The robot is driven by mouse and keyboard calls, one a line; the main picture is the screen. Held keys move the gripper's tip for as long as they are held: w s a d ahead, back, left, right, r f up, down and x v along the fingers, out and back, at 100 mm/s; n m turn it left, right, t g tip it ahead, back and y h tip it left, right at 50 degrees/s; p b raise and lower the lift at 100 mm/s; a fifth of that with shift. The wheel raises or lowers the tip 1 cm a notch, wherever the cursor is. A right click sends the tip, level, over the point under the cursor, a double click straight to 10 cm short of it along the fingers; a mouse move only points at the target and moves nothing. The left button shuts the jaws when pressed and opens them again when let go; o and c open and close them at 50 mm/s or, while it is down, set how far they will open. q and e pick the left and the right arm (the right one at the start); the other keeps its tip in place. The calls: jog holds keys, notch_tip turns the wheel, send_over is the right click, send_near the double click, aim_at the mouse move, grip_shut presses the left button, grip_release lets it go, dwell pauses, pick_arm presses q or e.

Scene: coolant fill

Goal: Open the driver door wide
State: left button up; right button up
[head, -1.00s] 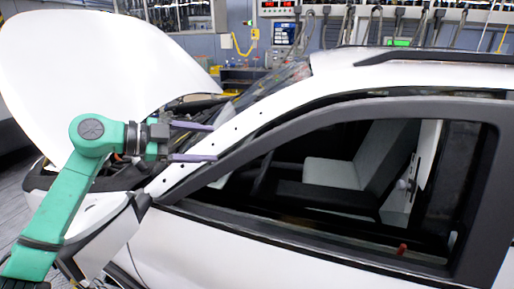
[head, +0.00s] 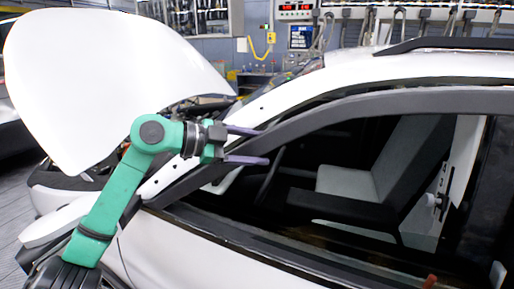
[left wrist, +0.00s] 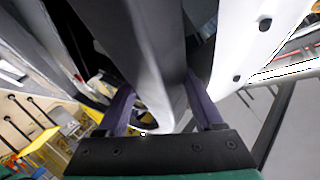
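The white car's driver door (head: 215,258) is on the near side, with a dark grey window frame (head: 320,118) around its opening. Its lower part runs out of the head view, so I cannot tell exactly how far it stands open. My left gripper (head: 264,146) is at the front slope of the window frame, fingers pointing right. In the left wrist view, the dark frame bar (left wrist: 145,45) passes between the two purple fingers, with the fingers apart; firm contact is not clear. My right gripper is out of view.
The white hood (head: 110,80) stands raised at the left. The white pillar (head: 290,90) with dark holes is just behind the frame. A seat (head: 375,180) shows inside. A workbench wall with a yellow hose (head: 262,45) is at the back.

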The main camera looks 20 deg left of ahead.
pick_arm(q)
grip_shut()
jog(key=shift+f, duration=0.25)
dwell(0.9)
